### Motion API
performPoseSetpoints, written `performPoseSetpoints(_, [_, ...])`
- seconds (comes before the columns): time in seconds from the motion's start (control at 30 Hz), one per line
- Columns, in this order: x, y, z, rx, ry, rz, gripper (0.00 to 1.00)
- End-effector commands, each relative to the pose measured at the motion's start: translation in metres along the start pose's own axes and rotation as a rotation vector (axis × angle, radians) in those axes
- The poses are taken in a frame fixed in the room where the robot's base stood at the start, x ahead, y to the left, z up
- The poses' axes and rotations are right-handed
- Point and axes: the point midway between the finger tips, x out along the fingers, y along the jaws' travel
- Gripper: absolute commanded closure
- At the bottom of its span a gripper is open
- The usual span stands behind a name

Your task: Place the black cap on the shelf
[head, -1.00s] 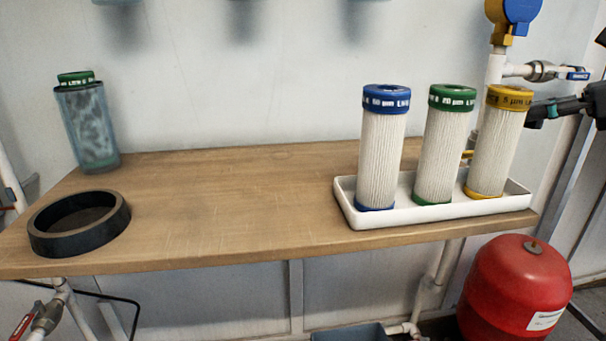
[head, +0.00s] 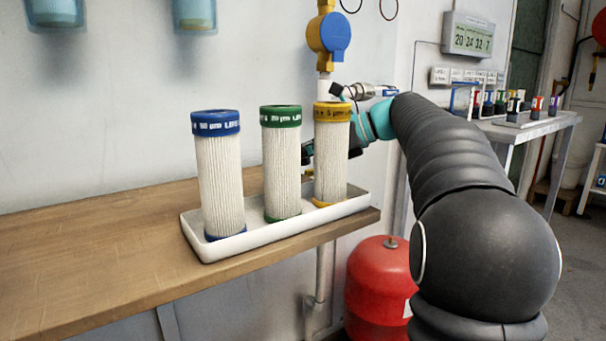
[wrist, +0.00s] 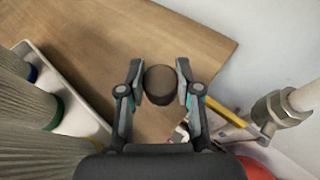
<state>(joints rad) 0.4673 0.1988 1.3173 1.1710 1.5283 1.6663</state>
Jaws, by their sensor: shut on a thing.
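The black cap (wrist: 160,85) is a small dark round piece between my gripper's fingers in the wrist view. My gripper (wrist: 161,92) is shut on it, one finger on each side. The wooden shelf (wrist: 190,35) lies below and beyond the cap; I cannot tell the height between them. In the head view the shelf (head: 95,245) runs along the wall. My gripper (head: 308,153) reaches behind the filters there, partly hidden by the yellow-ended one, and the cap cannot be made out.
A white tray (head: 215,250) holds blue (head: 220,180), green (head: 282,170) and yellow (head: 331,155) ended filters, close to my gripper. White pipework with a valve (wrist: 285,110) stands at the shelf's right end. A red tank (head: 380,285) is below. Bare shelf lies left of the tray.

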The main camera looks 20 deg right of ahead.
Motion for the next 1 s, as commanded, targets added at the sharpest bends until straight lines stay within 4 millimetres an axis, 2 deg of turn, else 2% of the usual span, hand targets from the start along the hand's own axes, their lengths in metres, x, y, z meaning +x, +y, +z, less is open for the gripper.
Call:
performPoseSetpoints(0.13, [0.005,0.0,-0.008,0.0,0.0,0.001,0.85])
performPoseSetpoints(0.37, [0.017,-0.001,-0.036,0.001,0.0,0.0,0.85])
performPoseSetpoints(0.77, [0.018,-0.001,-0.04,0.001,0.0,0.0,0.85])
performPoseSetpoints(0.8, [0.018,-0.001,-0.04,0.0,0.0,0.0,0.59])
performPoseSetpoints(0.87, [0.018,-0.001,-0.039,0.0,0.0,0.0,0.44])
performPoseSetpoints(1.0, [0.018,-0.001,-0.039,0.0,0.0,0.0,0.41])
